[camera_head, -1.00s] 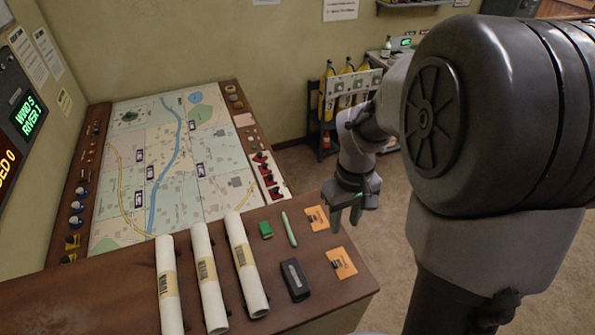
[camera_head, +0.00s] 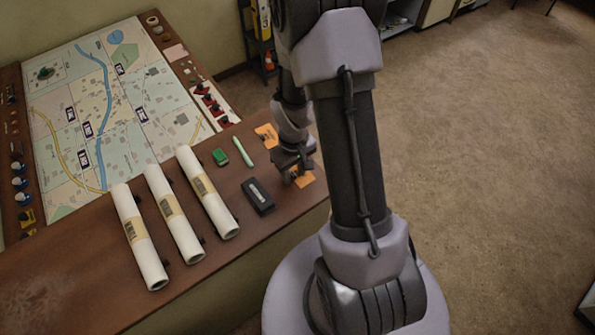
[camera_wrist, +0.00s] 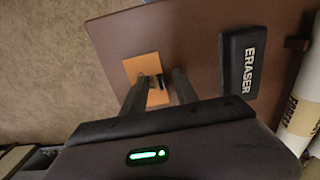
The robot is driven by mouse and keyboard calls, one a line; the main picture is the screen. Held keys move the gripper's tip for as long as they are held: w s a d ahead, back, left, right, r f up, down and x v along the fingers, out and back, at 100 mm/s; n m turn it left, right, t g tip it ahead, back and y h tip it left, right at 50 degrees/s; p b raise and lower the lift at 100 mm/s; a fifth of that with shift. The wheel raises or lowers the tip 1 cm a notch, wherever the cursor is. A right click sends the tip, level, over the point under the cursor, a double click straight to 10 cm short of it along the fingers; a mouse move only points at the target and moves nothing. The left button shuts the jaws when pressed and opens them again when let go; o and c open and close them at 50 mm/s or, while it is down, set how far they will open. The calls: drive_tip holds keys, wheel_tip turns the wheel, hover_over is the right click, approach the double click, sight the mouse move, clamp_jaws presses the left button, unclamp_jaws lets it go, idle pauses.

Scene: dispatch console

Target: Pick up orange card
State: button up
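Two orange cards lie on the brown desk near its right edge. The nearer orange card (camera_head: 303,177) is partly hidden behind my gripper (camera_head: 292,172) in the head view. It also shows in the wrist view (camera_wrist: 141,66), with its lower part between and behind my two fingers. The farther orange card (camera_head: 266,134) lies flat beyond it. In the wrist view my gripper (camera_wrist: 160,82) has its fingers apart, with nothing held between them, over the nearer card. I cannot tell how high the fingertips are above it.
A black eraser (camera_head: 258,196) lies left of the nearer card. A green block (camera_head: 220,157), a green pen-like stick (camera_head: 243,152) and three rolled papers (camera_head: 207,192) lie farther left.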

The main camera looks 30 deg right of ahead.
sight(296, 181)
drive_tip(key=shift+s, duration=0.15)
drive_tip(key=c, duration=0.5)
clamp_jaws()
drive_tip(key=shift+r, duration=0.15)
drive_tip(key=shift+r, duration=0.35)
drive_tip(key=r, duration=0.1)
drive_tip(key=s+r+b, duration=0.1)
drive_tip(key=shift+a+r, duration=0.15)
drive_tip(key=shift+r, duration=0.15)
drive_tip(key=s, duration=0.2)
drive_tip(key=s+b, duration=0.1)
drive_tip(key=s, duration=0.1)
drive_tip(key=s+a, duration=0.1)
drive_tip(key=s, duration=0.1)
drive_tip(key=shift+r, duration=0.25)
drive_tip(key=s+a+r+b, duration=0.1)
drive_tip(key=s+b, duration=0.7)
drive_tip(key=b, duration=0.6)
drive_tip(key=shift+s+a, duration=0.3)
drive_tip(key=shift+a, duration=0.05)
